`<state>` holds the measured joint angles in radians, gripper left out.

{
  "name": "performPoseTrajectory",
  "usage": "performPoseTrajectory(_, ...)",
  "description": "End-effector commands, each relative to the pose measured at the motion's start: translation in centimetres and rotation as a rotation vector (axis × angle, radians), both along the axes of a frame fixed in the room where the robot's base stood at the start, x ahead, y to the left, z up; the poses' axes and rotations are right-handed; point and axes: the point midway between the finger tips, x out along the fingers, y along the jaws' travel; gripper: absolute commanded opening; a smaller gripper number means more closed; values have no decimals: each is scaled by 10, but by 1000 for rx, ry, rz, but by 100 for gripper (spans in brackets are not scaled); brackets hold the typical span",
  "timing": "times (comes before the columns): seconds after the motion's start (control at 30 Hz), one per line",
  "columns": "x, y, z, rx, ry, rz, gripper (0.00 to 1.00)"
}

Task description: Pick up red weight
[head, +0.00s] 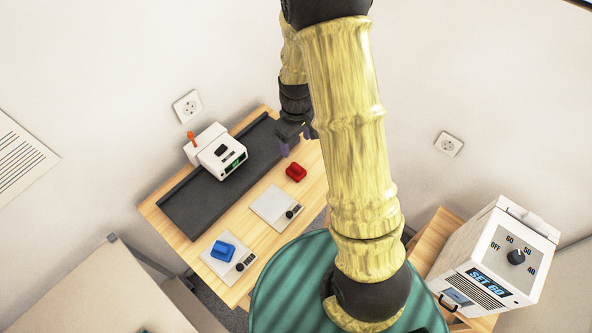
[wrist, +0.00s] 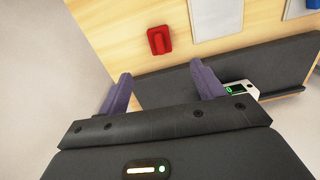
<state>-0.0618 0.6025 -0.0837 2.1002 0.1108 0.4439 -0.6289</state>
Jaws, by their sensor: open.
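The red weight (head: 296,172) lies on the wooden table (head: 262,240), close to the dark strip's edge and beside a pale plate. It also shows in the wrist view (wrist: 159,40), lying on bare wood beyond my fingers. My gripper (wrist: 166,88) is open, with its two purple fingers spread and nothing between them. In the head view my gripper (head: 297,142) is above the dark strip's right end, a little behind the red weight and apart from it.
A white device with an orange lever (head: 217,151) stands on the dark strip (head: 190,208). A blue weight (head: 222,251) sits on a scale at the table's front; another scale plate (head: 270,205) is empty. A white box with a dial (head: 492,262) stands at right.

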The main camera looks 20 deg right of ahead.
Motion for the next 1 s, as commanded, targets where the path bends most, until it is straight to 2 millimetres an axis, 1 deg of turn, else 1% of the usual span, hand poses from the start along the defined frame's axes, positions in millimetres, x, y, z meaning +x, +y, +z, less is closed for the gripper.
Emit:
performPoseTrajectory(0.03, -1, 0, -9, 0, 4, 0, 67)
performPoseTrajectory(0.3, -1, 0, -51, 0, 4, 1, 67)
performPoseTrajectory(0.5, 0, 0, -76, 0, 1, 0, 67)
performPoseTrajectory(0.6, 0, 0, -81, 0, 0, 1, 67)
performPoseTrajectory(0.87, 0, 0, -81, 0, -1, 1, 67)
performPoseTrajectory(1.0, 0, 0, -85, 0, 0, 1, 67)
